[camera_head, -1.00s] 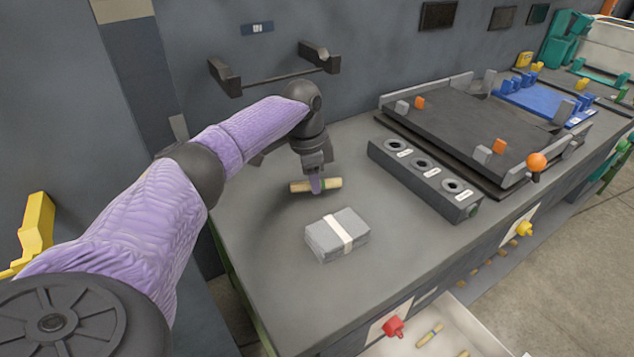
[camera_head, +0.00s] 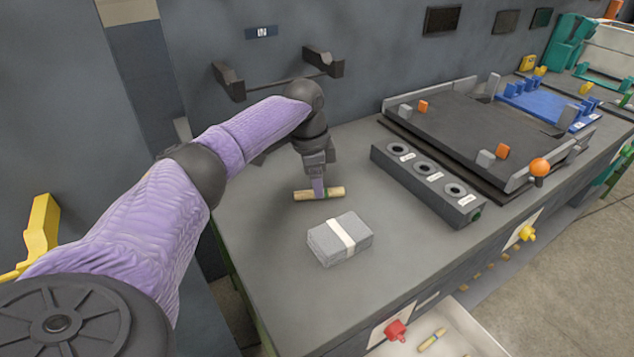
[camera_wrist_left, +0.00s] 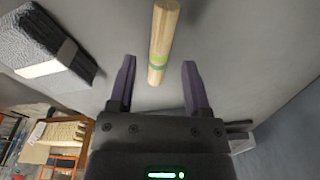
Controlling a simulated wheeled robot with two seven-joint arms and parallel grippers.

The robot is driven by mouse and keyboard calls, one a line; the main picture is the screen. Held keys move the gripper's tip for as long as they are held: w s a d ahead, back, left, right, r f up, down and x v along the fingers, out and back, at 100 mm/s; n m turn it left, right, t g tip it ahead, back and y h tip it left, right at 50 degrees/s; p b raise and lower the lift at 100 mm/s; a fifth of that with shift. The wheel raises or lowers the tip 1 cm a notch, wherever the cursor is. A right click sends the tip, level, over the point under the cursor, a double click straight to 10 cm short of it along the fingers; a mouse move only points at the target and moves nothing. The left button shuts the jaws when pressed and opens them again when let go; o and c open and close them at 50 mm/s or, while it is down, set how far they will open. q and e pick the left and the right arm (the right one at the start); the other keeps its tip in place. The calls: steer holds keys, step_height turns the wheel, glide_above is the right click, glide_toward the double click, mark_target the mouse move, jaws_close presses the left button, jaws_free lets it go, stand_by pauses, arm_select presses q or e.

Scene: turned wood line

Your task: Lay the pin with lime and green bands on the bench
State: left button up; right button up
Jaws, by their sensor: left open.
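The pale wooden pin (camera_head: 334,192) lies under my left gripper, apparently on the grey bench (camera_head: 262,255). In the left wrist view the pin (camera_wrist_left: 163,30) shows its lime and green bands near its close end. My left gripper (camera_head: 319,190) points down at the pin. In the wrist view its fingers (camera_wrist_left: 157,75) are apart, one on each side of the pin's line, with visible gaps to it. Part of the pin is hidden behind a finger in the head view. My right gripper is not in view.
A grey bundle with a white band (camera_head: 340,239) lies just in front of the pin. A dark block with three holes (camera_head: 426,184) and a black tray fixture (camera_head: 478,133) stand to the right. A wall bracket (camera_head: 278,78) is behind. The bench's front left is clear.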

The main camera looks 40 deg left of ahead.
mark_target(310, 191)
arm_select(q)
step_height(310, 191, up, 10)
steer(key=s+p, duration=0.1)
steer(key=p, duration=0.2)
steer(key=shift+a, duration=0.35)
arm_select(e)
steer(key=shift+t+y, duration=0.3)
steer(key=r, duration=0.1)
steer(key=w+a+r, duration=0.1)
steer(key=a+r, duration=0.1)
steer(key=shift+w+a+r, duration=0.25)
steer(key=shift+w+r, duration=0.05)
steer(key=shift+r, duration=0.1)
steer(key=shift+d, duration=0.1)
